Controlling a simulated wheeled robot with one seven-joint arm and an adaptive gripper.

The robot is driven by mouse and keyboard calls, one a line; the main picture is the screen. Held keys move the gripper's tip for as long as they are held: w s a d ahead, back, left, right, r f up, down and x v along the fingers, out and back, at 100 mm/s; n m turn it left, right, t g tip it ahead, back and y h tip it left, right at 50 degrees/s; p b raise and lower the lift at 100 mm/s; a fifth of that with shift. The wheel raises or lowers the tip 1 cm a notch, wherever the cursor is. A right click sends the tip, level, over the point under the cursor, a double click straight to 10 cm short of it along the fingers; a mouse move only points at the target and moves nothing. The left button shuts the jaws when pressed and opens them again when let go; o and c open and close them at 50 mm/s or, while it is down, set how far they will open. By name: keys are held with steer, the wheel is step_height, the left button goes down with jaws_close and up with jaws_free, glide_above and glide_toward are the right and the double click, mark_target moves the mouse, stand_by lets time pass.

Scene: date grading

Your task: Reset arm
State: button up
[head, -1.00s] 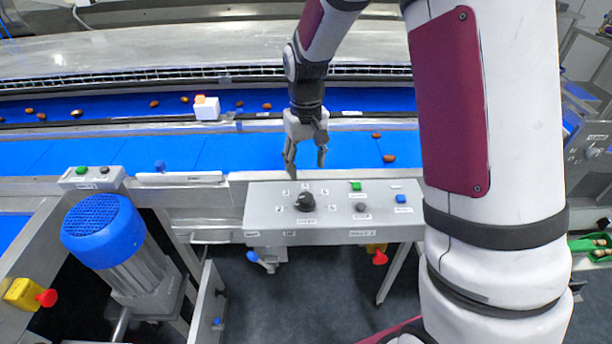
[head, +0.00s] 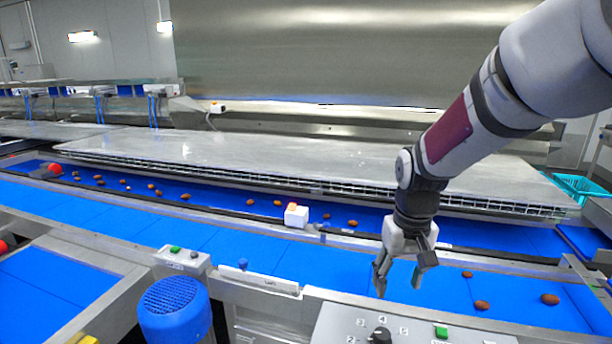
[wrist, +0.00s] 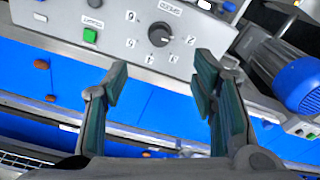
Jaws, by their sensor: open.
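My gripper (head: 402,277) hangs from my arm at the right of the head view, fingers pointing down. It is open and empty. It is above the near blue belt, just behind the control panel (head: 330,326). In the wrist view the two fingers of my gripper (wrist: 160,88) stand apart with nothing between them. Beyond them are the panel's black numbered dial (wrist: 160,34) and green button (wrist: 90,35). The dial (head: 380,336) also shows at the bottom of the head view.
Brown dates (head: 482,304) lie scattered on the blue belts (head: 300,263). A small white box (head: 296,215) with an orange top stands by the far belt. A blue motor (head: 174,308) stands at the front left. A turquoise crate (head: 585,190) is at the far right.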

steer(key=s+r+t, duration=0.2)
steer(key=s+r, duration=0.5)
steer(key=s, duration=0.3)
steer(key=s+r+t, duration=0.2)
steer(key=s+r, duration=0.4)
steer(key=s, duration=0.5)
steer(key=shift+s+r+m+t, duration=0.3)
steer(key=shift+r, duration=0.05)
